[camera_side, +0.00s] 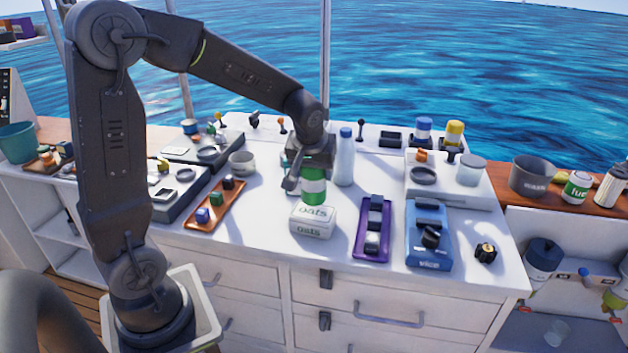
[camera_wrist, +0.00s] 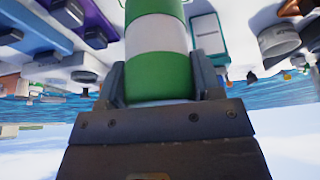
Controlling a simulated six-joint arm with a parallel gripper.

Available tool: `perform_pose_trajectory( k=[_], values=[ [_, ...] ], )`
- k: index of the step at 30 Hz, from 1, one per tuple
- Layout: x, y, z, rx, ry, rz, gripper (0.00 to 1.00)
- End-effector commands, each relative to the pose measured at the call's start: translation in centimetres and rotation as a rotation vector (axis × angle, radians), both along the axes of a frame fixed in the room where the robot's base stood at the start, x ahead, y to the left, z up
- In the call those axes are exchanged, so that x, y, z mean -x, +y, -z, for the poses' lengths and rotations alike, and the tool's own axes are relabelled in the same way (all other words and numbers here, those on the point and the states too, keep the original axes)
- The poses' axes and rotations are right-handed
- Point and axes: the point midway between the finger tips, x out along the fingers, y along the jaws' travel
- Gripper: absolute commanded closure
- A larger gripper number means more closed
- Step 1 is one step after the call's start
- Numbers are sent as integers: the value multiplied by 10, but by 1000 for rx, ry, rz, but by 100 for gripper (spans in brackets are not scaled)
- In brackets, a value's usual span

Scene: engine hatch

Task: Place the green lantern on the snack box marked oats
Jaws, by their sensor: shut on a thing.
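My gripper (camera_side: 310,174) is shut on the green lantern (camera_side: 314,186), a green cylinder with a white band. In the wrist view the lantern (camera_wrist: 157,38) fills the space between my two fingers (camera_wrist: 160,85). The white snack box (camera_side: 313,222) marked oats lies on the white counter. In the side view the lantern's lower end shows just above the back part of the box top. I cannot tell whether it touches the box. The lantern's top is hidden by my gripper in the side view.
A purple tray (camera_side: 360,243) and a blue vice (camera_side: 428,250) stand right of the box. A pale bottle (camera_side: 346,160) stands close behind my gripper. An orange tray (camera_side: 233,217) with small blocks lies to the left. The counter in front of the box is narrow.

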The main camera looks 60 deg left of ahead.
Motion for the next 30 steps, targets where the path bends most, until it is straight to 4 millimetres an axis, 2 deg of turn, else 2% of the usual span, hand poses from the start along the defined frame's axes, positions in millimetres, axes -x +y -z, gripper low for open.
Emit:
perform_pose_trajectory(
  k=[3,6,18,19,27,30],
  values=[
    [1,0,19,0,4,1,70],
    [1,0,28,1,2,2,70],
    [0,0,32,0,1,1,70],
    [1,0,33,0,1,1,40],
    [1,0,32,0,1,1,15],
    [1,0,32,0,1,1,15]
  ],
)
